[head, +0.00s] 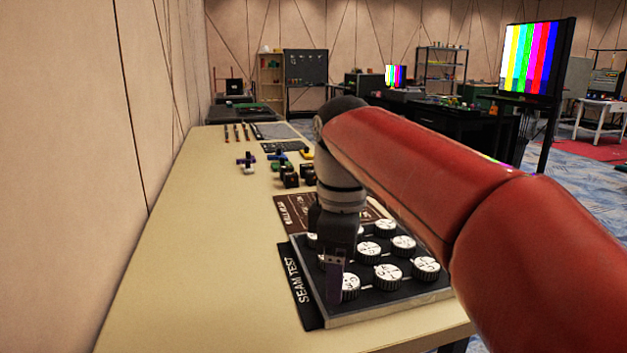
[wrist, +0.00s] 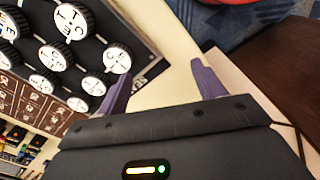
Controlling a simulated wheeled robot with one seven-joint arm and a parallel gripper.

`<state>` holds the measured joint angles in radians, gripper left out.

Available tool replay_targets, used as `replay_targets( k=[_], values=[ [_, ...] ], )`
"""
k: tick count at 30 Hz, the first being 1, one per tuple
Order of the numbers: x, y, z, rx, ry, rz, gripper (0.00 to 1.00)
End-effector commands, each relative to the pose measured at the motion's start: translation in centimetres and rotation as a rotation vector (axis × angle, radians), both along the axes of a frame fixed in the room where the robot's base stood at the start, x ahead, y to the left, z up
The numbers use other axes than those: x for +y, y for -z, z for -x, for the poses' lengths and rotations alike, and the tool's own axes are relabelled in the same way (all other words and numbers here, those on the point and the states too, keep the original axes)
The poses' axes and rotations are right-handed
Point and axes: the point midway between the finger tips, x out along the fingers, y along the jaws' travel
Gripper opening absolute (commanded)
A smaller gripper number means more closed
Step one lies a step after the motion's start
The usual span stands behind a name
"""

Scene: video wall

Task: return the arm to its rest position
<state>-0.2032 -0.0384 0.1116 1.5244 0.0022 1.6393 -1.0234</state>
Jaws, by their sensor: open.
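My red arm (head: 420,165) reaches from the right across the table, with its wrist bent down. My gripper (head: 335,283) points down over the near left part of a black panel (head: 405,305) with several white-topped knobs. The knobs (wrist: 115,58) lie left of the fingers there. In the head view my gripper hides part of the panel and some knobs; I cannot tell its exact height above them.
The long table (head: 190,220) is bare on its left, beside a panelled wall (head: 70,170). A "SEAM TEST" strip (head: 298,285) edges the panel. Small dark blocks (head: 290,178) and tools lie beyond. A screen with colour bars (head: 529,58) stands at the right back.

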Motion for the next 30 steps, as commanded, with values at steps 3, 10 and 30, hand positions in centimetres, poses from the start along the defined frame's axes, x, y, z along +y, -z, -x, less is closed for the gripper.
replay_targets(
  k=[3, 10, 30],
  values=[
    [-0.9, 0.4, 0.6, -0.023, 0.07, -0.005, 0.69],
    [-2.7, 1.6, 2.3, -0.086, 0.249, -0.025, 0.69],
    [-11.4, 13.7, 13.0, -0.393, 1.267, -0.323, 0.69]
  ],
)
